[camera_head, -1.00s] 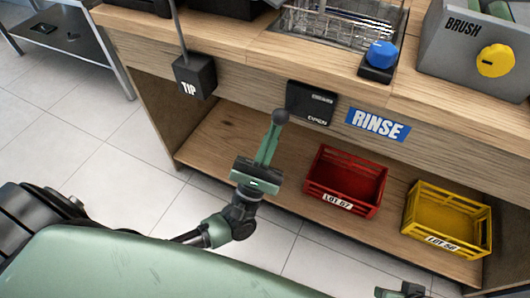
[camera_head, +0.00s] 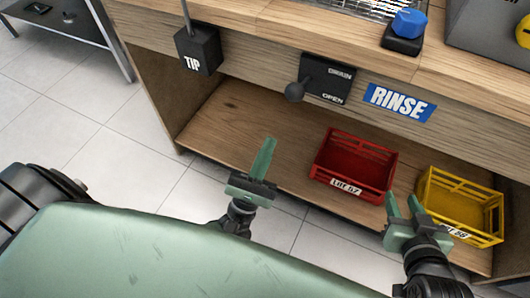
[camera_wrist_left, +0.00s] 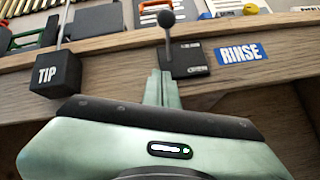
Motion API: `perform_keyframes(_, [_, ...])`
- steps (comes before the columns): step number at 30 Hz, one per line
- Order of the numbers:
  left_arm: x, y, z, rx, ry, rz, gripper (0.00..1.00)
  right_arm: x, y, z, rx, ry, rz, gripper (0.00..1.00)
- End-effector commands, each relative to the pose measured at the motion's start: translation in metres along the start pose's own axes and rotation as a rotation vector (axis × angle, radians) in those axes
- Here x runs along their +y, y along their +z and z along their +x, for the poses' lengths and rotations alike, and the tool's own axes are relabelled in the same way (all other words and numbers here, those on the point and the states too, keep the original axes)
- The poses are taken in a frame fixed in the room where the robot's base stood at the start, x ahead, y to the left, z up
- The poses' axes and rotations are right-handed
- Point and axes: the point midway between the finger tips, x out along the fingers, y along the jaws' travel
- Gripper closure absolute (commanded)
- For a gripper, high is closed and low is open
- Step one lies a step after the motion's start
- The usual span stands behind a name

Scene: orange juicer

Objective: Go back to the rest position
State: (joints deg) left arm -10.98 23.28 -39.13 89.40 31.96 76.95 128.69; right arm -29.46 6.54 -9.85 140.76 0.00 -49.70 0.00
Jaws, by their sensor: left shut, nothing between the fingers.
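My left gripper (camera_head: 264,158) is shut and empty, in front of the counter's open lower shelf, below and left of the black drain lever box (camera_head: 328,78). The box's round-ended lever (camera_head: 294,91) sticks out, apart from the fingers in the head view. In the left wrist view the shut fingers (camera_wrist_left: 161,88) point at the counter front, with the lever knob (camera_wrist_left: 166,18) behind their tips. My right gripper (camera_head: 404,207) is open, with a gap between its fingers. It overlaps the left side of the yellow crate in the head view, and nothing shows between its fingers.
A red crate (camera_head: 351,187) and a yellow crate (camera_head: 483,232) stand on the lower shelf (camera_head: 228,123). A black TIP box (camera_head: 197,50) and a blue RINSE label (camera_head: 399,103) are on the counter front. A blue knob (camera_head: 409,23) sits on top.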

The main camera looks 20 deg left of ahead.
Motion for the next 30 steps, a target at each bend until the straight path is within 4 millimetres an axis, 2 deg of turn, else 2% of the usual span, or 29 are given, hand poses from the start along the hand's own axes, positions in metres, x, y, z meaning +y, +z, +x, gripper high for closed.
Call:
perform_keyframes(6, [0.0,0.0,-0.011,0.0,0.0,0.0,1.0,-0.001,-0.007,0.001,0.032,-0.002,0.0,0.64])
perform_keyframes(23, [-0.002,0.0,-0.008,0.004,-0.007,0.013,1.0,-0.001,-0.006,0.001,0.03,-0.001,0.0,0.64])
perform_keyframes(26, [-0.013,0.001,0.0,0.025,-0.046,0.091,1.0,-0.001,-0.007,0.001,0.03,-0.001,0.0,0.64])
perform_keyframes(30, [-0.045,0.003,0.023,0.072,-0.188,0.362,1.0,-0.001,-0.007,0.001,0.03,-0.001,0.0,0.64])
